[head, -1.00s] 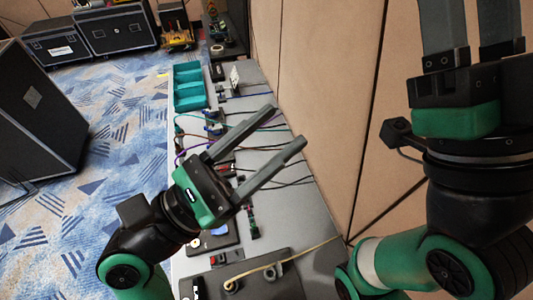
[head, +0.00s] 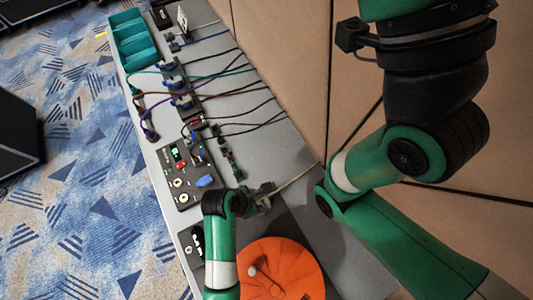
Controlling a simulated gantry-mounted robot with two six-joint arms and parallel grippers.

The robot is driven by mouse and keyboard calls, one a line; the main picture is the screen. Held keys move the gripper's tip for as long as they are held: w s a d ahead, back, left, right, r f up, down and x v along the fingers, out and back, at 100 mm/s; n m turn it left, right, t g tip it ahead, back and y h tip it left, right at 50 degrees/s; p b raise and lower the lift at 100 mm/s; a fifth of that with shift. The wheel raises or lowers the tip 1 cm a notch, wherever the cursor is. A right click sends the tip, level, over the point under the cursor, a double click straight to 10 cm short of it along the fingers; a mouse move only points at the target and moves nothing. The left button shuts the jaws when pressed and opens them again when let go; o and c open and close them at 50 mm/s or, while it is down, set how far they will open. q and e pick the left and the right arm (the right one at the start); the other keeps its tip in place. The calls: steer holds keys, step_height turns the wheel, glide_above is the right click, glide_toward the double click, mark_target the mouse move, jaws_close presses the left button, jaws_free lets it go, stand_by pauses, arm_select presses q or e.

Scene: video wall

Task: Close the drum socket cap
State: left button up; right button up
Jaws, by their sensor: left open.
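An orange drum (head: 280,275) with a pale knob on its face sits at the bottom middle, partly cut off by the lower edge. Its socket cap cannot be made out. My left arm comes up from the bottom, just left of the drum. My left gripper (head: 264,194) is small and partly hidden by its own wrist, open, just beyond the drum's far edge over the dark area of the bench. I see nothing between its fingers. My right gripper is outside the picture; only its arm shows at the right.
The grey bench (head: 232,78) carries a teal tray (head: 133,42), several cables and plugs, and a dark panel (head: 187,170) with coloured parts. A tan cable (head: 298,178) runs from near my left gripper toward the beige wall (head: 290,70). Patterned carpet lies left.

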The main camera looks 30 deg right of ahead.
mark_target(268, 200)
arm_select(q)
steer(key=b+x, duration=0.2)
steer(key=x, duration=0.5)
steer(key=shift+r, duration=0.1)
jaws_close()
